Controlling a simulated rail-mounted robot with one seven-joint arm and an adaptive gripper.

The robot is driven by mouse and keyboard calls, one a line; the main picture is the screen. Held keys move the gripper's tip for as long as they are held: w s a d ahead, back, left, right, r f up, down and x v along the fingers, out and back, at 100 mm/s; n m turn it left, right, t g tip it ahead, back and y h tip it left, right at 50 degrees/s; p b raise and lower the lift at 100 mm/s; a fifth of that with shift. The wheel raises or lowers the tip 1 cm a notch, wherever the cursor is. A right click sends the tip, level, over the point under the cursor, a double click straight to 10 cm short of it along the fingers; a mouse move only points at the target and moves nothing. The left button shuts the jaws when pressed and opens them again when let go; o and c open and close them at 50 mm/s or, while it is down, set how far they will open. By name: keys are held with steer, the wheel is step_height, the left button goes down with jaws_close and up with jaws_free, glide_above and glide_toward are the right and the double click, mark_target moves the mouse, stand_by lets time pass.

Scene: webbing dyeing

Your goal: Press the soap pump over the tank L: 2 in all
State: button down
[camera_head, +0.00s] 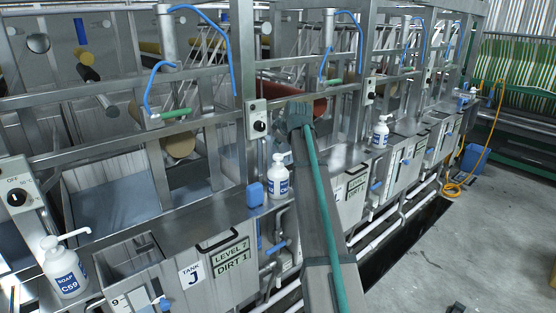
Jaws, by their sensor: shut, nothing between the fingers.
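My arm reaches up from the bottom centre, and my gripper (299,119) is at its far end. It is shut and empty, though its fingers are hard to make out. A white soap bottle (278,184) with a blue label and a pump head (278,159) stands upright on the metal ledge, just left of my arm. My gripper appears above and to the right of this pump; I cannot tell the depth gap. The tank front with a level and dirt sign (357,186) is right of my arm. Its tank letter is not readable, so I cannot confirm tank L.
Another soap bottle (65,268), marked C59, stands at lower left near tank J (191,273). A third bottle (380,131) stands farther right. Metal frame posts, a control box (258,122) and a red roller (305,107) crowd my gripper. The floor (470,240) at right is mostly clear.

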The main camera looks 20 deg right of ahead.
mark_target(278, 156)
steer(key=shift+f+b, duration=0.35)
steer(key=shift+f, duration=0.8)
steer(key=shift+f, duration=0.1)
stand_by(0.5)
steer(key=shift+f, duration=0.35)
steer(key=shift+f+b, duration=0.7)
steer(key=shift+f, duration=0.3)
stand_by(1.2)
steer(key=shift+r, duration=0.1)
steer(key=shift+r+p, duration=0.55)
steer(key=shift+r, duration=0.75)
steer(key=shift+r+p, duration=1)
steer(key=shift+r, duration=1.5)
